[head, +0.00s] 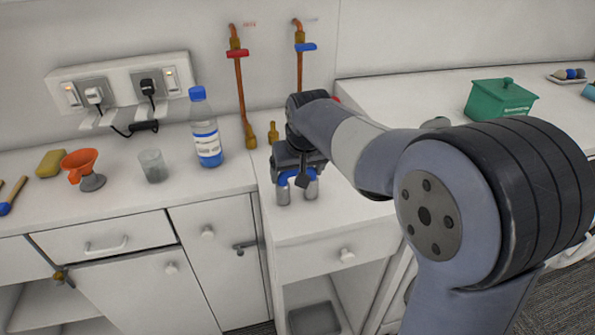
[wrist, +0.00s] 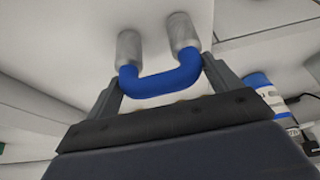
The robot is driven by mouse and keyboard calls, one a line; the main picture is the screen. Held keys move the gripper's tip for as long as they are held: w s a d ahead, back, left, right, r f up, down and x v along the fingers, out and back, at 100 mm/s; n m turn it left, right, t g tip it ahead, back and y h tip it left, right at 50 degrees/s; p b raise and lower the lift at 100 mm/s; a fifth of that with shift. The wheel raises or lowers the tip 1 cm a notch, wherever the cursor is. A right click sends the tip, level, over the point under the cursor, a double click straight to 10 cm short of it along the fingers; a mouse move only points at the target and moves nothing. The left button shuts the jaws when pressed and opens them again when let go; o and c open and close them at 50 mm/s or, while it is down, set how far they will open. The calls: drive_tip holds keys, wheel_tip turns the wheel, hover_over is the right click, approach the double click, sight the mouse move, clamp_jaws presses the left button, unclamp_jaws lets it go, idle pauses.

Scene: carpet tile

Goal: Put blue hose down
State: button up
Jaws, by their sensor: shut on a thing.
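The blue hose (wrist: 160,84) is a short U-shaped piece with two silver metal ends. In the wrist view it lies between the two fingers of my gripper (wrist: 163,88), with its ends pointing away from the palm. In the head view the hose (head: 283,180) shows partly below my gripper (head: 298,177), its silver ends pointing down. It is over the white counter (head: 300,222), near the step to the left-hand counter. My gripper is shut on the hose. I cannot tell whether the ends touch the counter.
Red-handled (head: 240,95) and blue-handled (head: 299,70) copper pipes are behind. A green box (head: 499,101) is at right.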

drive_tip(key=shift+f, duration=0.15)
drive_tip(key=o, duration=0.9)
drive_tip(key=shift+r, duration=0.35)
drive_tip(key=v, duration=1.1)
drive_tip(key=shift+s+r, duration=0.25)
drive_tip(key=shift+d, duration=0.1)
